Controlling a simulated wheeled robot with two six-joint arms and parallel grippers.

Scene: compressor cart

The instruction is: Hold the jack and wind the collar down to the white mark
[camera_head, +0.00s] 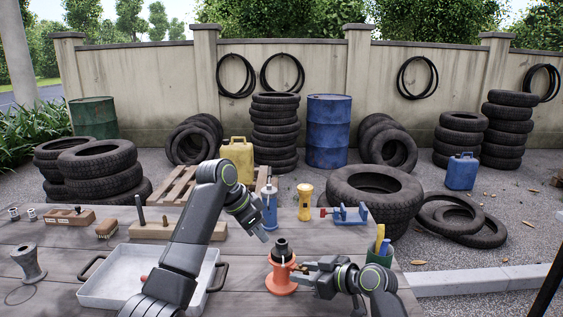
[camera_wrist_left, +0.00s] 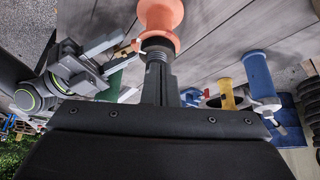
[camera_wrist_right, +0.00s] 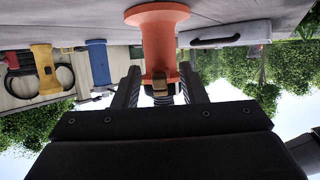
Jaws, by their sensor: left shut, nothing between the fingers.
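The orange jack (camera_head: 280,280) stands upright on the table, with a dark collar (camera_head: 282,252) and screw on top. I cannot make out the white mark clearly.
A grey tray (camera_head: 105,297) with dark handles is left of the jack. Behind stand a blue bottle jack (camera_head: 270,208), a yellow flashlight-like item (camera_head: 305,203) and a blue vise (camera_head: 350,215). A green cup (camera_head: 379,257) with tools stands close to the right arm.

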